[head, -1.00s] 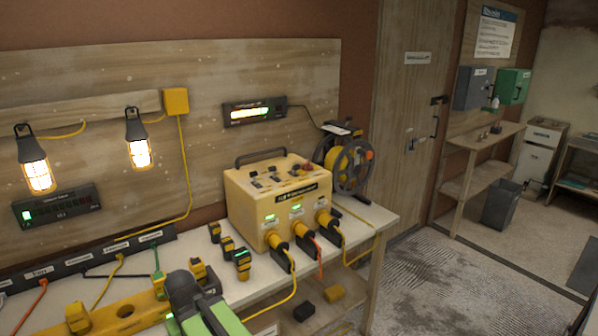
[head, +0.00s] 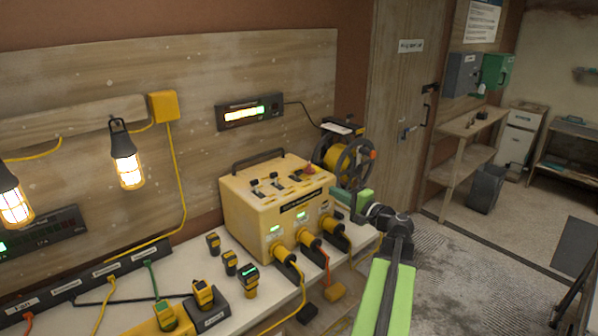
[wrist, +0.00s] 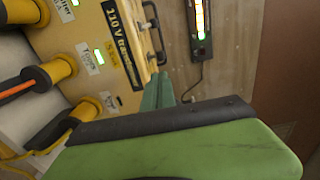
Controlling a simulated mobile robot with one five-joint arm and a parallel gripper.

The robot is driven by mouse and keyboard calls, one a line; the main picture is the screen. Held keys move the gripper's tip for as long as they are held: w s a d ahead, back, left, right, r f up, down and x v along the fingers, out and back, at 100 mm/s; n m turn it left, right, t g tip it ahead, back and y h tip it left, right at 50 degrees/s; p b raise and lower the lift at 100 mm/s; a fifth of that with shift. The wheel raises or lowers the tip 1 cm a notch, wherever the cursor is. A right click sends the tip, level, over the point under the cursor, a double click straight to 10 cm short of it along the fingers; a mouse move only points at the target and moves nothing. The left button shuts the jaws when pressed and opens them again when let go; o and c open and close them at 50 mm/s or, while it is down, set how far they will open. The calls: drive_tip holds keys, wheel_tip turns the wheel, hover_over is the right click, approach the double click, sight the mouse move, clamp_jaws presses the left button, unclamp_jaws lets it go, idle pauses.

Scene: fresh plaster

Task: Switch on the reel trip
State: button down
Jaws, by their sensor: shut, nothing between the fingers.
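The cable reel (head: 337,163) stands on the bench at the right of the yellow 110 V transformer (head: 245,225), with yellow cable and a dark frame. A small dark box with a pale top (head: 343,127) sits at the top of the reel. I cannot make out a trip switch or its position. My gripper (head: 347,196) is shut and empty, near the transformer's right end and in front of the reel's lower part, which it partly hides. In the wrist view its green fingertips (wrist: 158,92) lie together near the transformer's edge (wrist: 122,45). The reel is not clear there.
Yellow plugs (head: 308,243) stick out of the transformer's front. Several small yellow-black devices (head: 230,262) stand on the bench (head: 205,250). A lit meter (head: 249,111) hangs on the wall behind; it also shows in the wrist view (wrist: 201,30). The floor (head: 445,265) at the right is open.

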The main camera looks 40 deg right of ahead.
sight(307, 186)
drive_tip(key=w, duration=0.9)
drive_tip(key=w+d, duration=0.1)
drive_tip(key=w, duration=0.4)
drive_tip(key=shift+w, duration=0.25)
